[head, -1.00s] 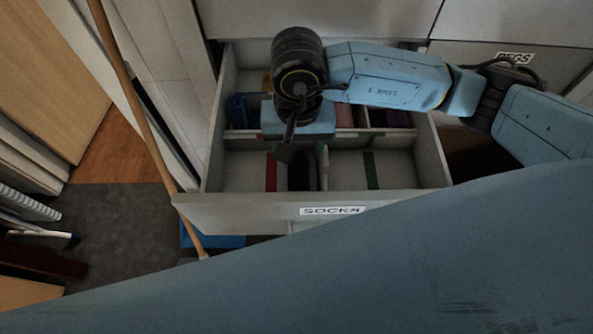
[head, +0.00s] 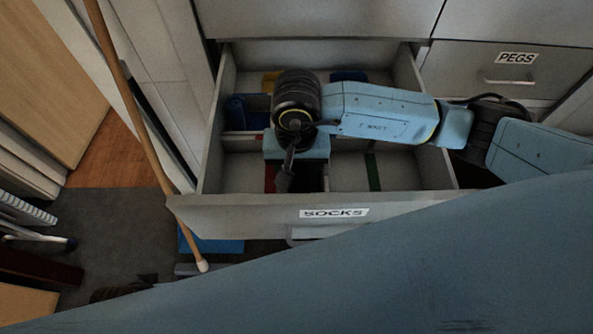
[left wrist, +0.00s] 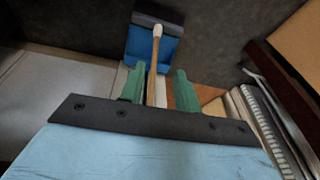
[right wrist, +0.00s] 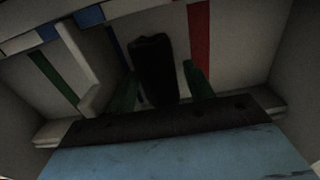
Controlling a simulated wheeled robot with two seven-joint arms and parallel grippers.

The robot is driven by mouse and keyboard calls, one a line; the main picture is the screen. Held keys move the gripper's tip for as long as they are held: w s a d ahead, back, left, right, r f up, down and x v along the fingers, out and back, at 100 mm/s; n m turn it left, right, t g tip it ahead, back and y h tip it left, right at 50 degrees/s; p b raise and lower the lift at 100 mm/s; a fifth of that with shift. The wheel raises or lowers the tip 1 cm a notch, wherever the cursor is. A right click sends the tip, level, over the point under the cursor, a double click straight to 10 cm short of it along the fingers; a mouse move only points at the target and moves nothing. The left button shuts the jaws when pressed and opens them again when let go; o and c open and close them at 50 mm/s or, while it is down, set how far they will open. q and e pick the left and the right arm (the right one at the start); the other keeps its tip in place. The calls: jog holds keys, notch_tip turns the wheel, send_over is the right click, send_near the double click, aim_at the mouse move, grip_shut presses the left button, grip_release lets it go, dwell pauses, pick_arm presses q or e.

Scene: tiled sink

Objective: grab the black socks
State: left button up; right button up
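The black socks (right wrist: 153,68) are a dark upright bundle in a drawer compartment in the right wrist view. My right gripper (right wrist: 160,92) has its green fingers on either side of them, apart, with a small gap showing; contact is hard to judge in the dim light. In the head view my right gripper (head: 296,160) reaches down into the open socks drawer (head: 250,213), and its fingers are hidden. My left gripper (left wrist: 160,88) is open and empty outside the drawer. It shows only in the left wrist view, with a wooden pole beyond its fingers.
Dividers split the drawer; a blue item (head: 247,110) lies in its back left compartment. The wooden pole (head: 140,120) leans along the drawer's left side. A closed pegs drawer (head: 500,72) is at the right. A blue object (head: 215,243) lies on the floor below.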

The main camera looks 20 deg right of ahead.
jog(key=c, duration=0.4)
